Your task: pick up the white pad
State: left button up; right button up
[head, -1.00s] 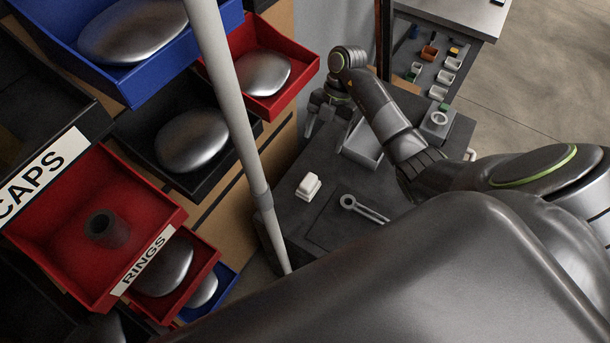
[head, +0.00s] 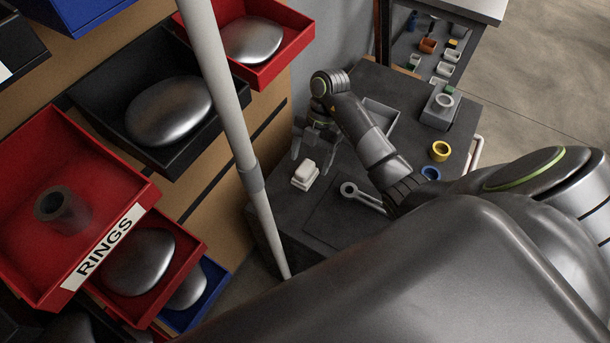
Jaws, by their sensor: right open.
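The white pad (head: 304,174) is a small, stepped white block on the dark work table, near its left side. My right gripper (head: 311,168) is open, with its fingers pointing down. In the picture its fingertips are at the pad's far edge, one to the left and one to the right. I cannot tell whether they touch it or hang above it. Nothing is seen between the fingers except part of the pad. My left gripper is not in view.
A grey wrench-like tool (head: 362,197) lies right of the pad. An open grey tray (head: 379,117) is behind my right arm. A yellow ring (head: 440,151) and a blue ring (head: 430,173) lie further right. A pale pole (head: 228,100) and bins, one red (head: 130,205), stand left.

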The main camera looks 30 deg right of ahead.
aim_at(305, 167)
jog(key=x, duration=0.4)
jog(key=shift+w+a, duration=0.15)
jog(key=shift+a, duration=0.2)
jog(key=shift+a+f, duration=0.15)
jog(key=shift+f, duration=0.4)
jog(key=c, duration=1.1)
